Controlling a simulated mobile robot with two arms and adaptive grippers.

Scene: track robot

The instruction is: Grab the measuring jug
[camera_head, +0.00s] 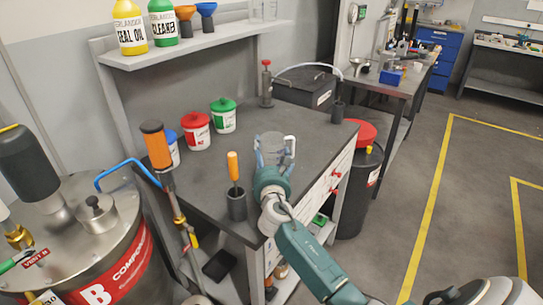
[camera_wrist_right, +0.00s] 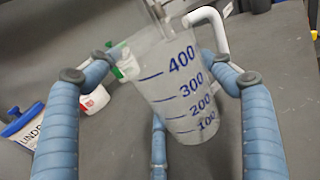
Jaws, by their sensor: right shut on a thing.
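The measuring jug (camera_wrist_right: 178,85) is clear, with blue marks from 100 to 400 and a white handle. In the right wrist view it sits tilted between the blue fingers of my right gripper (camera_wrist_right: 165,100), which is shut on it. In the head view the jug (camera_head: 277,147) shows above the dark bench top, and my right gripper (camera_head: 273,165) is around its near side. The handle points to the right there. I cannot tell whether the jug's base touches the bench. My left gripper is not in view.
On the bench (camera_head: 205,185) stand red (camera_head: 196,130) and green (camera_head: 223,115) tubs, a dark cup (camera_head: 236,204) with an orange-handled tool, and a red-topped pump tool (camera_head: 266,85). A metal drum (camera_head: 130,245) stands at left. Floor at right is clear.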

